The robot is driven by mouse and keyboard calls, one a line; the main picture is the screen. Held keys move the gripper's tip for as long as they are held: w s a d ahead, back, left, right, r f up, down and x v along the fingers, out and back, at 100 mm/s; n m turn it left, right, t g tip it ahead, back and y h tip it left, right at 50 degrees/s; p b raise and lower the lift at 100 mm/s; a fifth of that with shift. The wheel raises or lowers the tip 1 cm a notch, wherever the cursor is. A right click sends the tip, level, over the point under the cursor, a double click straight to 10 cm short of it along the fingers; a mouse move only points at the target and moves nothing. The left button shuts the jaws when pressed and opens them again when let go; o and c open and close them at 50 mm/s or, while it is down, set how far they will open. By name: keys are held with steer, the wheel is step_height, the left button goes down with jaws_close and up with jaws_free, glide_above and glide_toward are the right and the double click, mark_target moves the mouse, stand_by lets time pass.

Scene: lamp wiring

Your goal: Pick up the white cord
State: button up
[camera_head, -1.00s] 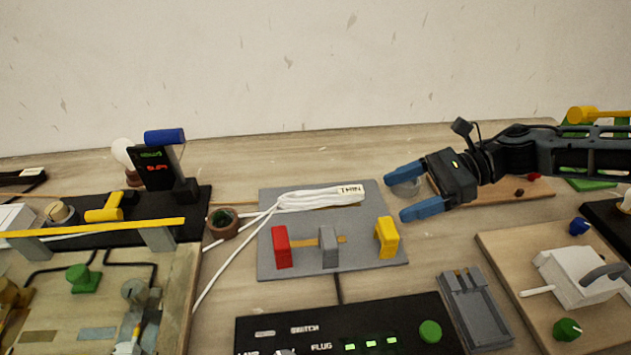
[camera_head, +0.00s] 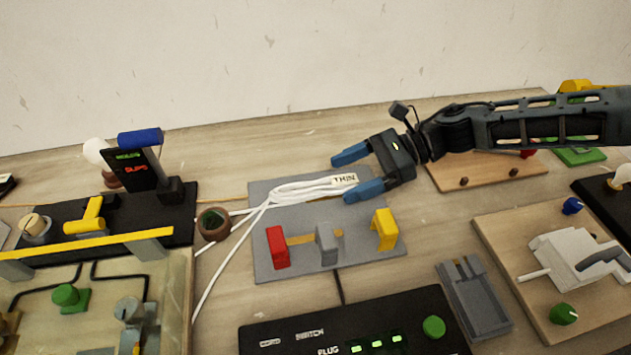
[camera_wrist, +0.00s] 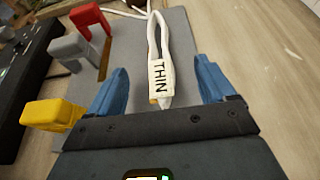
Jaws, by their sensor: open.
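The white cord (camera_head: 300,190) lies as a folded bundle on the back of a grey board (camera_head: 330,256), with a label reading THIN at its right end. Its loose strands run left and down across the table. My gripper (camera_head: 346,176) is open, with its blue fingers pointing left on either side of the labelled end in the head view. In the wrist view the white cord (camera_wrist: 157,60) stands between the two spread fingers (camera_wrist: 160,88), with a visible gap on each side. I cannot tell how high the fingers are above the board.
Red (camera_head: 277,247), grey (camera_head: 327,244) and yellow (camera_head: 384,229) blocks stand on the board in front of the cord. A brown ring (camera_head: 213,225) sits by the strands. A black panel (camera_head: 290,340) with green lights is at the front. A wooden board (camera_head: 485,172) lies behind right.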

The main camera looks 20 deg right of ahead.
steer(key=shift+a+f, duration=0.25)
steer(key=shift+a, duration=0.2)
steer(key=c, duration=1.2)
